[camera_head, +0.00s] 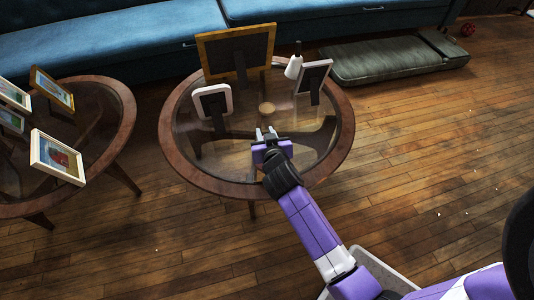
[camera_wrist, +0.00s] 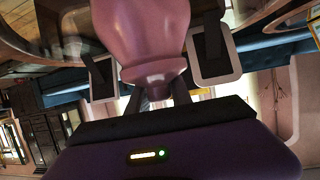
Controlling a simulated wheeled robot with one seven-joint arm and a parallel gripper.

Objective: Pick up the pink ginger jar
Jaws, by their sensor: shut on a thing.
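The pink ginger jar (camera_wrist: 143,32) fills the upper middle of the wrist view, large and close, its narrow flared end towards my gripper (camera_wrist: 158,97). The dark fingers lie on either side of that end and are shut on it. In the head view my gripper (camera_head: 266,133) is over the near half of the round glass-topped table (camera_head: 340,150). I cannot make out the pink jar clearly there. Whether the jar touches the table is hard to tell.
A small round tan thing (camera_head: 267,108) shows just beyond my fingers. A white-framed picture (camera_head: 213,101), a large gold-framed one (camera_head: 237,54), another white frame (camera_head: 313,76) and a white bottle (camera_head: 293,67) stand around it. A second table (camera_head: 122,120) is at left.

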